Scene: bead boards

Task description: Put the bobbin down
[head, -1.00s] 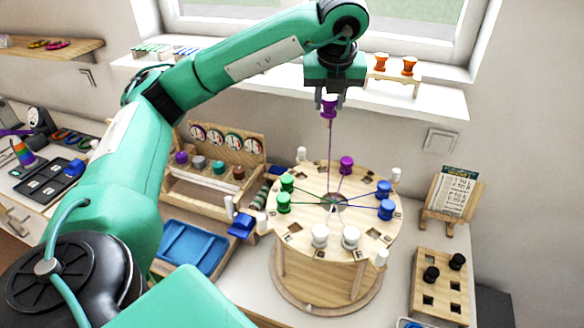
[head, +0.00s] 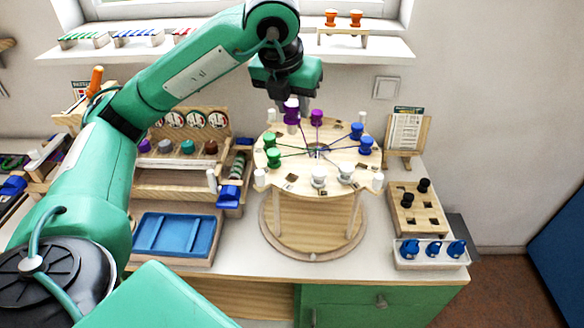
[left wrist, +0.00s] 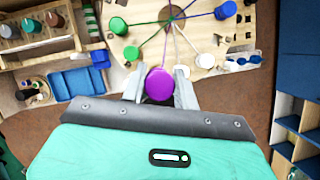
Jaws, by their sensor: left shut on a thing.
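My left gripper (head: 287,98) is shut on a purple bobbin (head: 291,114), held upright at the back edge of the round wooden bead board (head: 300,180). Whether its base touches the board is not clear. In the left wrist view the purple bobbin (left wrist: 159,84) sits between the two grey fingers. A second purple bobbin (head: 316,117) stands on the board just right of it. Green bobbins (head: 270,140) stand at the left, blue bobbins (head: 365,145) at the right and white bobbins (head: 346,172) at the front. Threads run to the board's centre. My right gripper is out of view.
White pegs (head: 378,181) stick up around the board's rim. A wooden rack (head: 180,150) and a blue tray (head: 175,237) are at the left. A block with black pegs (head: 415,213), a tray of blue pieces (head: 430,254) and a card stand (head: 405,135) are at the right.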

